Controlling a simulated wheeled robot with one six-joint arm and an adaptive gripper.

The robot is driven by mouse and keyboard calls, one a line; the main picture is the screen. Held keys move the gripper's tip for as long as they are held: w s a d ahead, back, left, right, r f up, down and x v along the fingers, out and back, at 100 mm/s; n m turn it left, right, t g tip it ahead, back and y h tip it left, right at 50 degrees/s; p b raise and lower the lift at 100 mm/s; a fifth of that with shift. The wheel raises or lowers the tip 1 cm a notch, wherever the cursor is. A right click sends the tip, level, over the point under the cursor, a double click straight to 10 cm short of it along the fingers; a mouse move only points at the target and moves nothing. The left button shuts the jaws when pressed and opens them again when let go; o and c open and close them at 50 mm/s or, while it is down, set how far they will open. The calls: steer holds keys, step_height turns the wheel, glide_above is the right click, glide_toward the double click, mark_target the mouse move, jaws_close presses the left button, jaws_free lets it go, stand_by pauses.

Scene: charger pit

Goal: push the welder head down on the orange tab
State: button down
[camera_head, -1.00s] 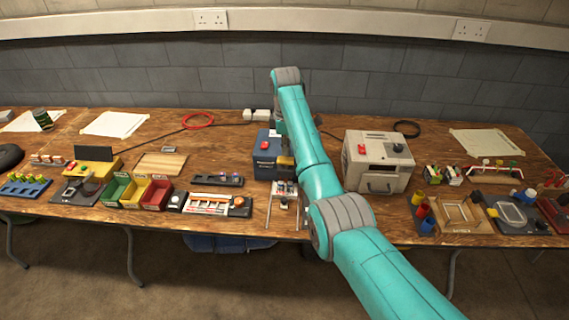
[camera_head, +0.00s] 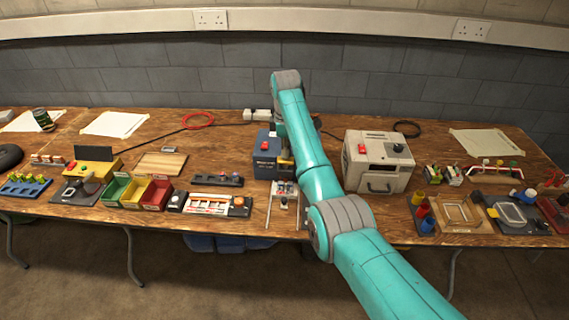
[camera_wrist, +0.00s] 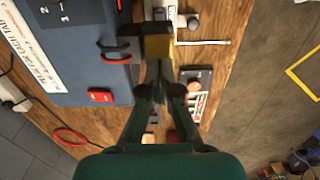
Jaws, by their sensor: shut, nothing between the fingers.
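The welder is a dark blue box (camera_head: 266,156) with a red button (camera_wrist: 100,96) and a printed label; it fills the upper left of the wrist view. Its yellow-brown head (camera_wrist: 157,46) sits at the end of a black arm (camera_wrist: 118,50). My gripper (camera_wrist: 157,66) is shut and empty, with its fingertips at the near edge of the head; whether they touch it I cannot tell. In the head view my arm hides most of the gripper. A small pale fixture (camera_head: 283,190) lies in front of the welder. I cannot make out the orange tab under the head.
A cream box (camera_head: 379,165) with a red switch stands close to the right of my arm. Left of the welder are a rack (camera_head: 216,180), a white tray (camera_head: 208,204) and coloured bins (camera_head: 155,193). A pale rod (camera_wrist: 205,43) lies by the head.

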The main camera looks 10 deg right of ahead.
steer(key=shift+f, duration=1.45)
steer(key=shift+r, duration=3.4)
